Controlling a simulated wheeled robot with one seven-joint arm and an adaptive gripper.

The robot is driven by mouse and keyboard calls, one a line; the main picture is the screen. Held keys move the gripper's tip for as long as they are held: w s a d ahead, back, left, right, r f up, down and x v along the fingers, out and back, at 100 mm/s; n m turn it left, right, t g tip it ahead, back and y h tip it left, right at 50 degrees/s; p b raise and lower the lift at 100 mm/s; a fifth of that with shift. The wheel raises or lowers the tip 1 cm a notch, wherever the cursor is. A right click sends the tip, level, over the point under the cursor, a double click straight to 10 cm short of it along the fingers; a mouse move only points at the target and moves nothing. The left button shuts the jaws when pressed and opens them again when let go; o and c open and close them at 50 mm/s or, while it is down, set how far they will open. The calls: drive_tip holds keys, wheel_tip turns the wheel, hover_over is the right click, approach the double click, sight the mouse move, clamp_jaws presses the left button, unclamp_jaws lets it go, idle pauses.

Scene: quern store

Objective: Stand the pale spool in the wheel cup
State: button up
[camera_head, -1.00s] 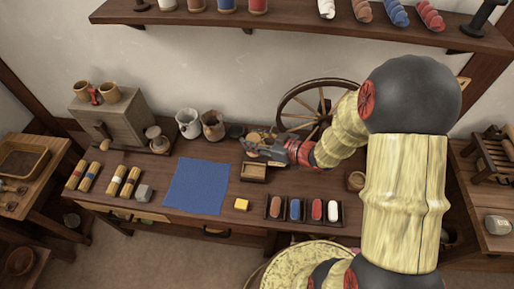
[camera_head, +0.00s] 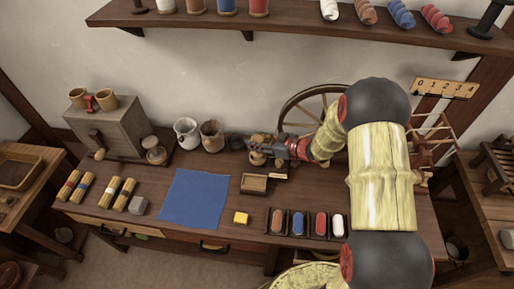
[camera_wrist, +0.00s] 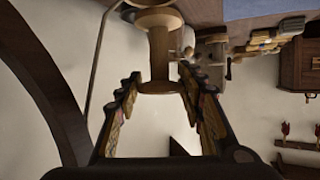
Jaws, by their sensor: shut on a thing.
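The pale spool (camera_wrist: 158,58) is between my gripper's fingers in the wrist view, its long axis running up and down that picture. Its wide wooden flange shows at the top, and the smaller flange lies between the fingertips. My gripper (camera_wrist: 158,88) is shut on it. In the head view my gripper (camera_head: 262,147) is above the back of the bench, behind a small wooden tray. The spinning wheel (camera_head: 284,118) stands behind my arm and is partly hidden by it. I cannot make out the wheel cup; my arm covers that part of the bench.
A shelf (camera_head: 290,27) hangs above.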

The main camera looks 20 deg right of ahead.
drive_tip(key=shift+w+d+f+b, duration=0.1)
drive_tip(key=shift+w+f+b, duration=0.15)
drive_tip(key=shift+f+b, duration=0.6)
drive_tip(key=shift+w+d+f+b, duration=0.15)
drive_tip(key=shift+f+b, duration=0.25)
drive_tip(key=shift+f, duration=0.75)
drive_tip(key=shift+a, duration=0.1)
drive_tip(key=shift+f, duration=0.35)
drive_tip(key=o, duration=1.1)
drive_tip(key=shift+c, duration=0.2)
drive_tip(key=shift+o, duration=0.5)
